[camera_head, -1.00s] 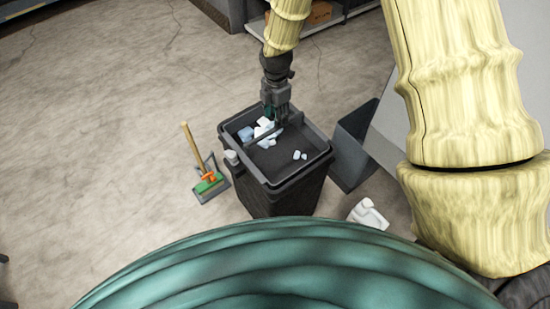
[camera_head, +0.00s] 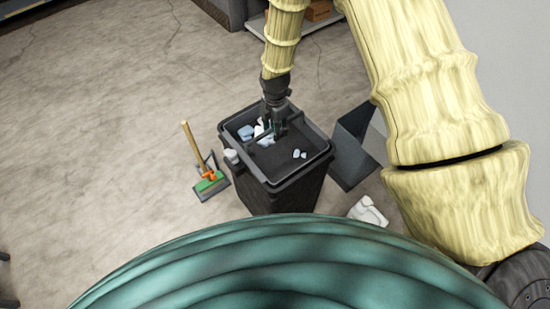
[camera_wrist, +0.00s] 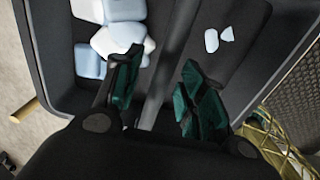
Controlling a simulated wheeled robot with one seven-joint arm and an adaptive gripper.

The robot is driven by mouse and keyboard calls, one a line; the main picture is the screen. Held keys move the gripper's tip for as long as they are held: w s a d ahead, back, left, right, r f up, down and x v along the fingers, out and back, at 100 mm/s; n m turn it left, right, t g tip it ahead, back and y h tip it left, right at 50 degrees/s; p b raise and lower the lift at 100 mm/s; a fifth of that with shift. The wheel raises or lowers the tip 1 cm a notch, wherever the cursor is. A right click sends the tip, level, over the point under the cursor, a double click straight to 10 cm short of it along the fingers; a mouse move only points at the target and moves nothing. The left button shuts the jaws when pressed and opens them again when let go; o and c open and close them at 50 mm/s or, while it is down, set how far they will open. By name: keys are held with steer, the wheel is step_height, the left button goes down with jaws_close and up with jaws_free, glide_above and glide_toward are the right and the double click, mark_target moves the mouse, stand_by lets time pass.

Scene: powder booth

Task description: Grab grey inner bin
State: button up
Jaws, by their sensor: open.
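The grey inner bin (camera_head: 310,146) is a shallow dark grey tray set in the top of a tall dark bin (camera_head: 285,196). A bar or divider crosses its middle. White and pale blue crumpled pieces (camera_head: 247,132) lie in one part, and two small white bits (camera_head: 299,154) lie in the other. My gripper (camera_head: 276,133) points down over the bin's middle. In the wrist view, my gripper (camera_wrist: 157,92) has its two green-padded fingers apart, one on each side of the divider (camera_wrist: 178,50). I cannot tell whether they touch it.
A dustpan and a wooden-handled brush (camera_head: 205,178) stand on the floor left of the bin. A white item (camera_head: 231,156) sits at the bin's left rim. A dark grey panel (camera_head: 352,150) and a white object (camera_head: 368,212) are at right.

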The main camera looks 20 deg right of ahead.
steer(key=shift+c, duration=0.2)
jaws_close()
steer(key=shift+r, duration=0.1)
